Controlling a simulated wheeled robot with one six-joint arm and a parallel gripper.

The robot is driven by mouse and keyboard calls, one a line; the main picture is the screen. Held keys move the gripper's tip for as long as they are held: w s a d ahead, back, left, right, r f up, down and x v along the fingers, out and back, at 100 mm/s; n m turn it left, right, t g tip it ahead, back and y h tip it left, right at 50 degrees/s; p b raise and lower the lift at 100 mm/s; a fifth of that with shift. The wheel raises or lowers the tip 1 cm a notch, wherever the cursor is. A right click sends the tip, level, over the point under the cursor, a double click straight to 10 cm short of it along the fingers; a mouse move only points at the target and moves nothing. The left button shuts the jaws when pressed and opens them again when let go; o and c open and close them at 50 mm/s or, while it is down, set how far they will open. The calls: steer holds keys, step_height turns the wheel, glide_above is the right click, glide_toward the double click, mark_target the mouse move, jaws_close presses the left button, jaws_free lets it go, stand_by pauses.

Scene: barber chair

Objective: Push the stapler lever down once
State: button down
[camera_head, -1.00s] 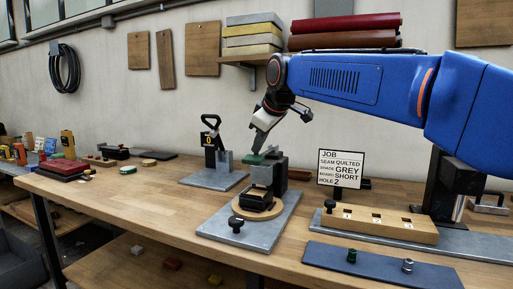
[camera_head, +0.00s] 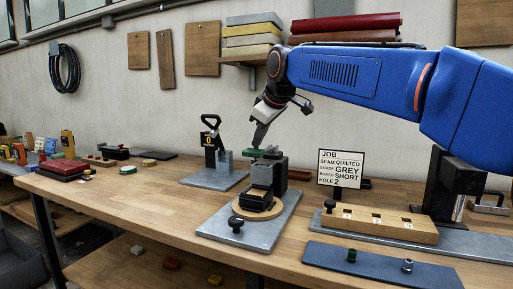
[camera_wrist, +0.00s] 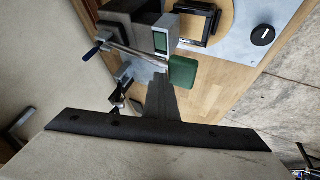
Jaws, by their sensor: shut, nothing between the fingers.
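The stapler (camera_head: 266,175) stands upright on a grey metal plate with a round wooden disc, near the middle of the bench in the head view. Its lever has a green pad (camera_head: 264,153) at the top, which also shows in the wrist view (camera_wrist: 183,72). My gripper (camera_head: 257,146) is shut and empty, pointing down with its tip at the pad's left end. In the wrist view my gripper (camera_wrist: 162,88) lies right beside the pad. I cannot tell if they touch. A black square frame (camera_head: 257,201) sits on the wooden disc (camera_head: 284,211) below the stapler head.
A lever press (camera_head: 213,150) on its own plate stands to the left. A job card (camera_head: 341,168) stands to the right, behind a wooden block with holes (camera_head: 380,223). A dark plate with two knobs (camera_head: 385,268) lies at the front right.

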steer(key=shift+w+r, duration=0.15)
steer(key=shift+r, duration=0.85)
steer(key=shift+w+d+r, duration=0.1)
steer(key=shift+w+r, duration=0.1)
steer(key=shift+r, duration=1.05)
steer(key=shift+w+d+r, duration=0.1)
steer(key=shift+w+r, duration=0.1)
steer(key=shift+r, duration=1.05)
steer(key=shift+s, duration=0.1)
